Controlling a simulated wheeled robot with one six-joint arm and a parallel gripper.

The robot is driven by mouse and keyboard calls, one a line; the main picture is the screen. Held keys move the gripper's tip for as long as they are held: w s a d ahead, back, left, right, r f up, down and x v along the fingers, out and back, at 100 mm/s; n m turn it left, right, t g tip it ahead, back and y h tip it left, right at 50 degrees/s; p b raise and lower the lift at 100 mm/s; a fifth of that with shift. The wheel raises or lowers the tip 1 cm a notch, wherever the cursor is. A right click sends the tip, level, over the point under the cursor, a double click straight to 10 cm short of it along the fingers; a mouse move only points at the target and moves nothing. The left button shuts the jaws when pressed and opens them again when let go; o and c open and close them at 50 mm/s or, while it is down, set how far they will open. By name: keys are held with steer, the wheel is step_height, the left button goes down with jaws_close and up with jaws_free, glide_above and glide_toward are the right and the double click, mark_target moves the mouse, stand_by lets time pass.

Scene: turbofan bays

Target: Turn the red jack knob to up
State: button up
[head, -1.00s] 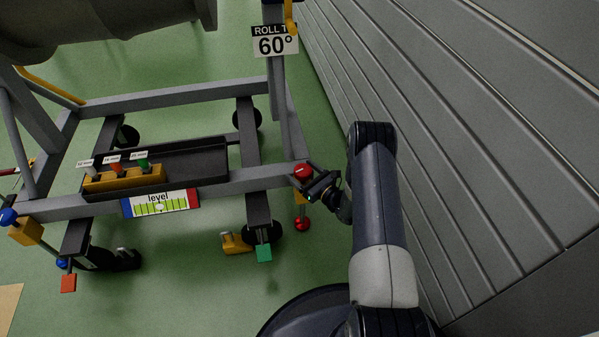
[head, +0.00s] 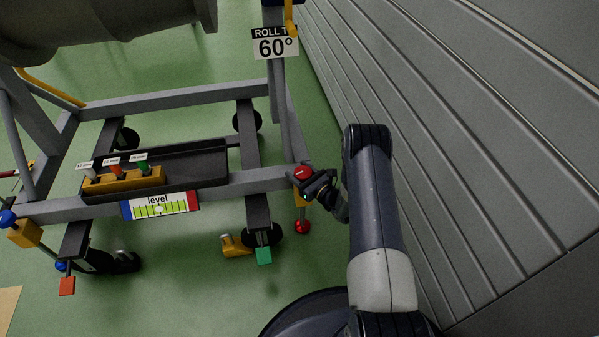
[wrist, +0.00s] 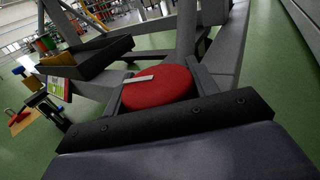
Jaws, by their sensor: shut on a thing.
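The red jack knob (head: 303,172) sits on top of the yellow jack at the right end of the cart's front beam. In the wrist view the knob (wrist: 158,88) is a round red disc with a pale pointer mark across its upper left. My gripper (head: 306,178) reaches it from the right. Its fingers lie on both sides of the knob, and it is shut on the knob.
A blue knob (head: 8,217) is on another yellow jack at the left. A black tray (head: 190,160) and a yellow rack (head: 125,181) with labelled tools sit on the cart. A grey ribbed wall (head: 480,130) runs close along my arm's right side.

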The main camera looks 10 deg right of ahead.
steer(key=shift+f+y+b, duration=0.1)
steer(key=shift+y+b, duration=0.2)
steer(key=shift+b, duration=0.05)
steer(key=shift+c, duration=0.2)
steer(key=n+g+y+b, duration=0.2)
steer(key=n+y+b, duration=0.1)
steer(key=shift+s+a+f+g, duration=0.1)
steer(key=shift+f+g, duration=0.1)
steer(key=shift+g, duration=0.2)
steer(key=n+g+y+b, duration=0.2)
steer(key=g, duration=0.1)
steer(key=shift+s+a+r+n+y+b, duration=0.1)
steer(key=shift+s+a+n+y+b, duration=0.05)
steer(key=shift+n+y+b, duration=0.15)
steer(key=n+g, duration=0.1)
steer(key=g, duration=0.1)
steer(key=n+g+y, duration=0.1)
steer(key=g, duration=0.1)
steer(key=n+g+y, duration=0.1)
steer(key=shift+s+a+r+n+g, duration=0.1)
steer(key=shift+s+a+n+g, duration=0.05)
steer(key=shift+s+n+g, duration=0.35)
steer(key=shift+n+g, duration=0.95)
steer(key=shift+g, duration=0.6)
steer(key=shift+s+n+g, duration=0.15)
steer(key=shift+n+g, duration=0.9)
steer(key=shift+g, duration=0.6)
steer(key=shift+r+n+g, duration=0.1)
steer(key=shift+n+g, duration=0.2)
steer(key=shift+g, duration=0.2)
